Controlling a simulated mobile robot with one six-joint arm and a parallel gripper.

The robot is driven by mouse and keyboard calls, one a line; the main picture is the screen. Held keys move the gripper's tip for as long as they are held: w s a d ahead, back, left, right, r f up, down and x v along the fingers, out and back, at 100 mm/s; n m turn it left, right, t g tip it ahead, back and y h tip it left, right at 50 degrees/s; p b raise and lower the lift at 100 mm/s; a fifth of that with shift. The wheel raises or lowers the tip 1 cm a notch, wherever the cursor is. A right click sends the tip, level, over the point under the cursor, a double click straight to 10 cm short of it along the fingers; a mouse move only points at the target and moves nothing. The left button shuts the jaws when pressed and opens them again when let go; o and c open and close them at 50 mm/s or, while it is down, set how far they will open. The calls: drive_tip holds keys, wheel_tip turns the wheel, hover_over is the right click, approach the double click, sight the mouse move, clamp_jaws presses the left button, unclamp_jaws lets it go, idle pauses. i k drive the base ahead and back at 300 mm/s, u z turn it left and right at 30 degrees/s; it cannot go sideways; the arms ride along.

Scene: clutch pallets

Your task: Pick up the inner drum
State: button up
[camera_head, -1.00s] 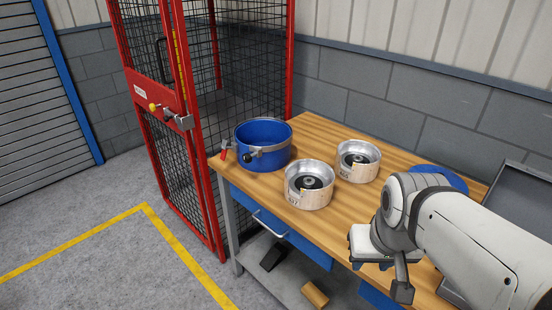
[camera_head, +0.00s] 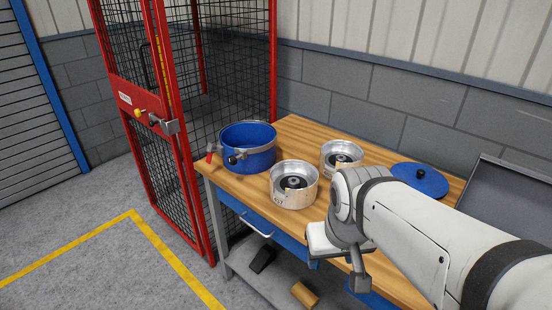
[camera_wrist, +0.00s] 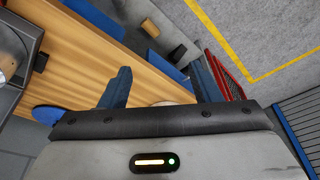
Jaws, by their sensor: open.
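Two short silver drums stand upright on the wooden bench in the head view: a nearer one (camera_head: 294,187) and a farther one (camera_head: 343,156). Both are open at the top with a dark hub inside. I cannot tell which is the inner drum. A blue drum (camera_head: 248,150) with a metal clamp band and red-tipped lever stands to their left. My gripper (camera_wrist: 163,74) shows two blue fingers spread apart with nothing held between them. In the head view my wrist is right of the nearer silver drum, over the bench's front edge; the fingertips are unclear there.
A blue lid with a black knob (camera_head: 420,179) lies on the bench behind my arm. A grey tray (camera_head: 508,205) is at the right end. A red mesh cage (camera_head: 170,140) stands left of the bench. A wooden block (camera_head: 304,296) lies on the lower shelf. Open floor lies left.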

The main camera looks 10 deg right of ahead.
sight(293, 184)
drive_tip(key=z, duration=2.65)
drive_tip(key=k, duration=1.3)
drive_tip(key=u, duration=2.1)
drive_tip(key=i, duration=0.9)
